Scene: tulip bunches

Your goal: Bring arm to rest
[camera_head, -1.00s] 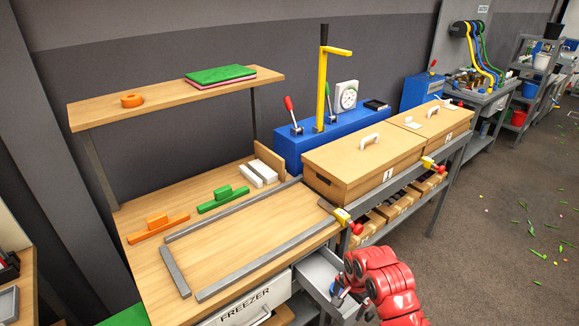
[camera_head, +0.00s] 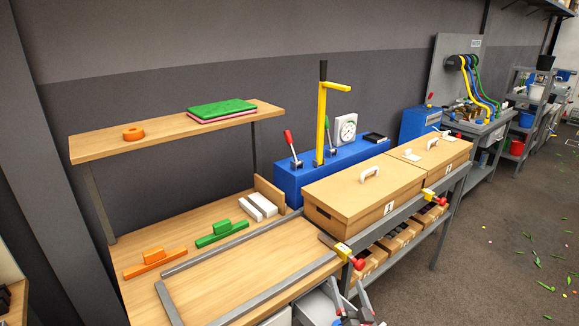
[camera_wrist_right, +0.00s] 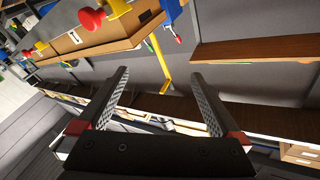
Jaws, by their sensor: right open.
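My right gripper (camera_head: 348,290) shows at the bottom edge of the head view, its two grey fingers apart, beside the front right corner of the wooden bench. In the right wrist view the gripper (camera_wrist_right: 158,74) is open, with nothing between its two dark ridged fingers. The red arm behind it is below the head view's edge. My left gripper is not in view.
The bench (camera_head: 265,265) has a grey metal frame on top. A drawer (camera_head: 315,308) beside the right gripper is only partly visible. Wooden boxes (camera_head: 340,197) stand on a rack to the right. Open floor (camera_head: 500,270) lies at the right.

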